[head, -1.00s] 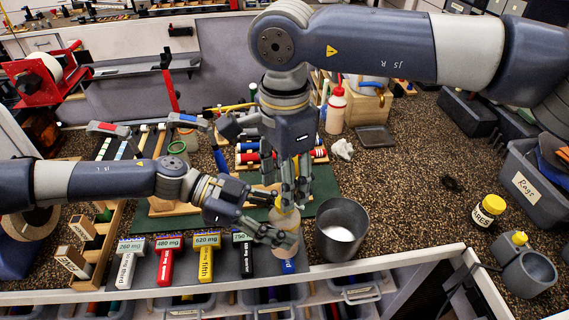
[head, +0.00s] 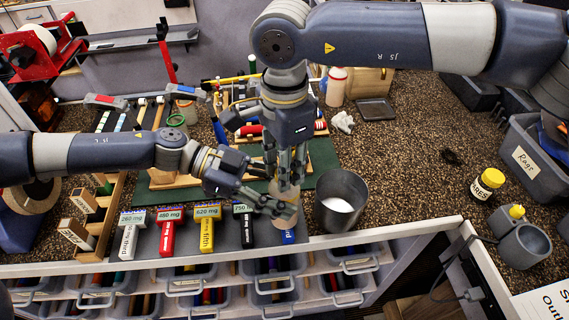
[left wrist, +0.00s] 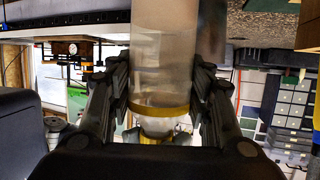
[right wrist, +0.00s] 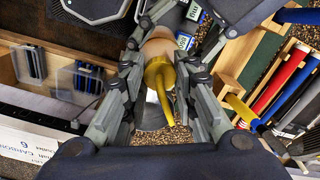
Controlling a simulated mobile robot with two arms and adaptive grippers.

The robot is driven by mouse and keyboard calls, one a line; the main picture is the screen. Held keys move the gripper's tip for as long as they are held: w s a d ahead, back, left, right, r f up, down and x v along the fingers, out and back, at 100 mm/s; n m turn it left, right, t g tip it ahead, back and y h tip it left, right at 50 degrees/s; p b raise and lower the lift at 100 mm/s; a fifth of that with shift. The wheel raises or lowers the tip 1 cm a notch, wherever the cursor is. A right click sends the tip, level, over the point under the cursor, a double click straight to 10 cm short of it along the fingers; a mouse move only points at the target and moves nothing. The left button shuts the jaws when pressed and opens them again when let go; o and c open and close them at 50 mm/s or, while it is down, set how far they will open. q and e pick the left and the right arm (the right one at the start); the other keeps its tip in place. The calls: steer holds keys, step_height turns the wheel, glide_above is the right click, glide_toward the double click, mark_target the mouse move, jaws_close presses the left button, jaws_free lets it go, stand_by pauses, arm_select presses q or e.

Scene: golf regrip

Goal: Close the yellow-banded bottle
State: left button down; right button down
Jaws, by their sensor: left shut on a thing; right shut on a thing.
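The yellow-banded bottle (head: 284,216) is pale and translucent and is held above the front of the bench. Its yellow band (left wrist: 160,109) shows in the left wrist view. My left gripper (head: 272,208) is shut around the bottle from the side. My right gripper (head: 286,180) points down above the bottle, shut on the yellow spouted cap (right wrist: 158,76). In the right wrist view the cap lines up with the bottle top and seems to touch it. I cannot tell whether the threads are engaged. In the head view the fingers hide the cap.
A grey metal cup (head: 341,187) with white contents stands just right of the bottle. A yellow-lidded jar (head: 487,183) stands at the right, beyond open bench. Another bottle (head: 336,88) stands behind.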

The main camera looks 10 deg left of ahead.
steer(key=m, duration=0.4)
steer(key=shift+m, duration=0.4)
steer(key=m, duration=0.3)
steer(key=shift+m, duration=0.4)
steer(key=c, duration=1.3)
jaws_free()
steer(key=shift+r, duration=2.25)
steer(key=shift+c, duration=0.2)
